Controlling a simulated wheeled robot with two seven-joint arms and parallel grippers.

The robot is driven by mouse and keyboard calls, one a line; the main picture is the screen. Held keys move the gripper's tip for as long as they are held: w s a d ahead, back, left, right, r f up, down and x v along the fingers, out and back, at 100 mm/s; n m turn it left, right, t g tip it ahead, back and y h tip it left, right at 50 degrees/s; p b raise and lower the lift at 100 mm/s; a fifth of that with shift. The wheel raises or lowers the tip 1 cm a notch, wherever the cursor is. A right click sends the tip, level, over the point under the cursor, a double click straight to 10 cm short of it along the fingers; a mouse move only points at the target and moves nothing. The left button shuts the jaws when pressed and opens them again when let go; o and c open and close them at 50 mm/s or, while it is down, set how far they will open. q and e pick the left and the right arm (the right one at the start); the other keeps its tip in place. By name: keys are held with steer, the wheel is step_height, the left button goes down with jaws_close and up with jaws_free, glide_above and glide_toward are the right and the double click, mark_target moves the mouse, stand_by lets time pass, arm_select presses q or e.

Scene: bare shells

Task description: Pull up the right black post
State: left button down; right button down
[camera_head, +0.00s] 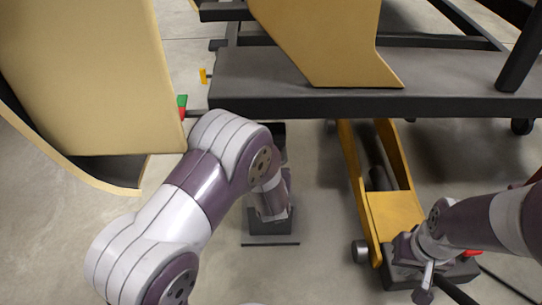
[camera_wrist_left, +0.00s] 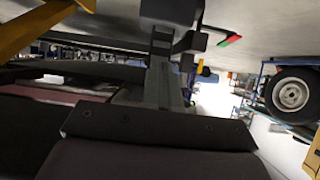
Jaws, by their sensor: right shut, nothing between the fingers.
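A slanted black post (camera_head: 521,48) rises from the black platform (camera_head: 430,103) at the upper right of the head view; its top is cut off by the frame. My right gripper (camera_head: 426,290) is low at the right, pointing down and shut with nothing in it. It is apart from the post and well below it. My left gripper (camera_head: 270,222) is low in the middle, partly behind my left arm; its jaws are not clear. In the left wrist view a dark plate (camera_wrist_left: 160,123) fills the foreground, and a grey upright (camera_wrist_left: 163,80) stands behind it.
A yellow lifting arm (camera_head: 395,215) slopes down under the platform, close to my right gripper. Large tan shells (camera_head: 85,75) and (camera_head: 325,35) stand at the left and on the platform. Grey floor is open at the lower middle. A wheel (camera_wrist_left: 291,93) shows in the wrist view.

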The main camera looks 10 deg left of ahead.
arm_select(q)
steer(key=shift+r+p, duration=2.5)
steer(key=shift+r, duration=0.3)
steer(key=shift+f+b, duration=1.1)
steer(key=shift+f, duration=0.45)
steer(key=shift+s, duration=0.1)
steer(key=s+d+p, duration=0.2)
steer(key=s+p, duration=0.1)
steer(key=s, duration=0.5)
steer(key=shift+s+d, duration=0.2)
steer(key=shift+d, duration=0.05)
